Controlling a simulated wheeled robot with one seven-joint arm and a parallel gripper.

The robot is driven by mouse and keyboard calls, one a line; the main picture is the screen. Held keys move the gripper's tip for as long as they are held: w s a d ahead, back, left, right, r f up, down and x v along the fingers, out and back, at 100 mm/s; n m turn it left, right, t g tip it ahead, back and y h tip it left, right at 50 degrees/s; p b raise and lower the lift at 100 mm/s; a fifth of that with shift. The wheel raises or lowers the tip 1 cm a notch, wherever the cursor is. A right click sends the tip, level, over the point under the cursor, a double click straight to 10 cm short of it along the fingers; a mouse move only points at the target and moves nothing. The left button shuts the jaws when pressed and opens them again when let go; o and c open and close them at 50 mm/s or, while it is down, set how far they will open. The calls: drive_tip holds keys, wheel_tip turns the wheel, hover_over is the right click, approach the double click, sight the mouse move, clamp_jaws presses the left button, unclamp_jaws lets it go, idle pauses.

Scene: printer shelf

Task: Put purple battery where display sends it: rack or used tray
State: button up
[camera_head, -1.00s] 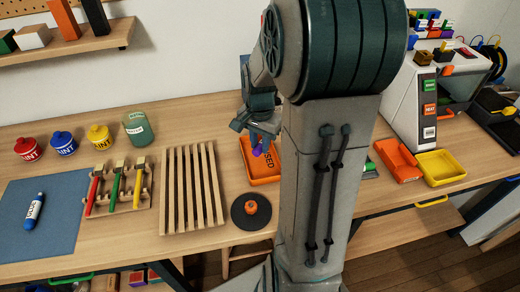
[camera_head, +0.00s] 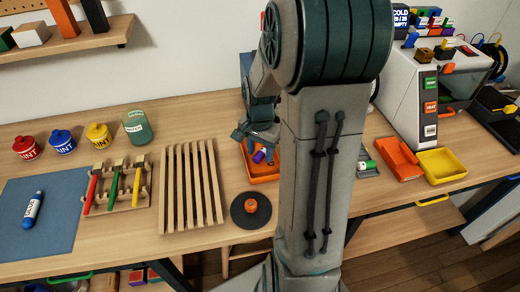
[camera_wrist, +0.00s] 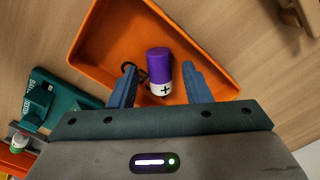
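The purple battery (camera_wrist: 160,67) with a white end marked "+" lies in the orange used tray (camera_wrist: 95,32), between my fingers but with a gap on each side. In the head view the purple battery (camera_head: 259,156) shows in the orange tray (camera_head: 264,179), just under my gripper (camera_head: 256,141). My gripper (camera_wrist: 160,85) is open in the wrist view. A teal rack (camera_wrist: 66,95) with partly readable lettering stands beside the tray. A display (camera_head: 401,17) on the printer reads what looks like "COLD 25/25 EMPTY".
A green and white battery (camera_head: 366,164) stands right of my arm. An orange bin (camera_head: 397,158) and a yellow bin (camera_head: 441,166) are by the printer (camera_head: 423,95).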

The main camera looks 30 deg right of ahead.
sight(260, 153)
drive_tip(key=shift+r, duration=0.15)
drive_tip(key=shift+r+p, duration=0.3)
drive_tip(key=shift+p, duration=0.05)
wheel_tip(260, 153, up, 11)
drive_tip(key=s+a+n+t, duration=0.2)
drive_tip(key=s+a+n, duration=0.9)
drive_tip(key=s+a, duration=0.1)
drive_tip(key=shift+r+n+t, duration=0.4)
drive_tip(key=shift+r, duration=0.05)
drive_tip(key=shift+r+p, duration=0.1)
drive_tip(key=shift+p, duration=0.2)
drive_tip(key=shift+c, duration=0.8)
drive_tip(key=shift+s, duration=0.15)
